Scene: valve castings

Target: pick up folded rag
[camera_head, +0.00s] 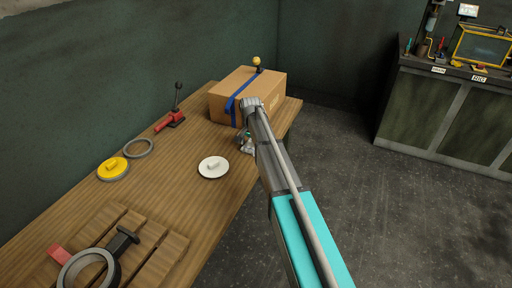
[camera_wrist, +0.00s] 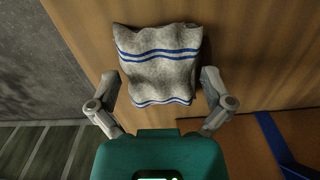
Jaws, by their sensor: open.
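The folded rag (camera_wrist: 160,62) is light grey with blue stripes and lies flat on the wooden table in the wrist view. My gripper (camera_wrist: 161,82) is open, with one finger on each side of the rag's near part. No clear contact between fingers and rag shows. In the head view my gripper (camera_head: 246,143) is low over the table's right side, in front of the cardboard box. The rag cannot be made out there, as my arm and gripper cover that spot.
The cardboard box (camera_head: 232,83) with a blue strap stands just behind my gripper. A white round piece (camera_head: 213,168) lies to the left. A yellow disc (camera_head: 113,169), a grey ring (camera_head: 139,148) and a red-based lever (camera_head: 172,119) are farther left. The table's right edge is close.

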